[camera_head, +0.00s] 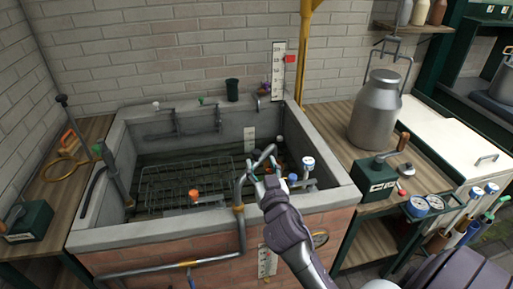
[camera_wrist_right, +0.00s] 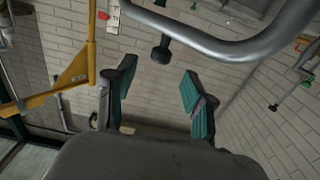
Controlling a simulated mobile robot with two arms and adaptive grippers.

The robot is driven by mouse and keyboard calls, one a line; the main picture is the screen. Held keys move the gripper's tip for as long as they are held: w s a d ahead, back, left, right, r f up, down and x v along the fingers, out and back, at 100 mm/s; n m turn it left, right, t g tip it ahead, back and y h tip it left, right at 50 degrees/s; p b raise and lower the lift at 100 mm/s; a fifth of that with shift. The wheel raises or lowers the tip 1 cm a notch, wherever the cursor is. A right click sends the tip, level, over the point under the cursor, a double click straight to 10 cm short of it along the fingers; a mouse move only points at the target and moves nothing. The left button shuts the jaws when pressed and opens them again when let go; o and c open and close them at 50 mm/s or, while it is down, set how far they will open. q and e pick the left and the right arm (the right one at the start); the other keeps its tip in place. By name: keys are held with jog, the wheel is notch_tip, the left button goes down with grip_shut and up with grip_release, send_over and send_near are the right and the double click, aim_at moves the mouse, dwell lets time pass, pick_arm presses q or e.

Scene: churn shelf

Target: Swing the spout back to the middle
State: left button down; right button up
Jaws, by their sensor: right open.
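The spout (camera_head: 239,190) is a grey bent pipe that rises from the basin's front rim. Its upper end reaches toward the back right over the basin. My right gripper (camera_head: 262,165) is at the front rim, close to the spout's upper part, with its fingers open. In the right wrist view, the spout (camera_wrist_right: 235,48) curves large across the top, and a dark nozzle end hangs from it. The open fingers with teal pads (camera_wrist_right: 157,85) are below the pipe in that picture, with nothing between them. I cannot tell whether they touch the spout. My left gripper is not in view.
The basin (camera_head: 90,237) holds dark water and a wire rack (camera_head: 185,180). A blue-and-white valve knob (camera_head: 308,162) stands at its right front. A metal churn (camera_head: 376,110) stands on the right bench near a dark green box (camera_head: 377,178). A yellow post (camera_head: 305,45) rises behind.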

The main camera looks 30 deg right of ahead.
aim_at(257, 155)
jog(key=p+x, duration=0.1)
jog(key=x, duration=0.5)
jog(key=shift+w, duration=0.2)
jog(key=shift+c, duration=0.2)
grip_shut()
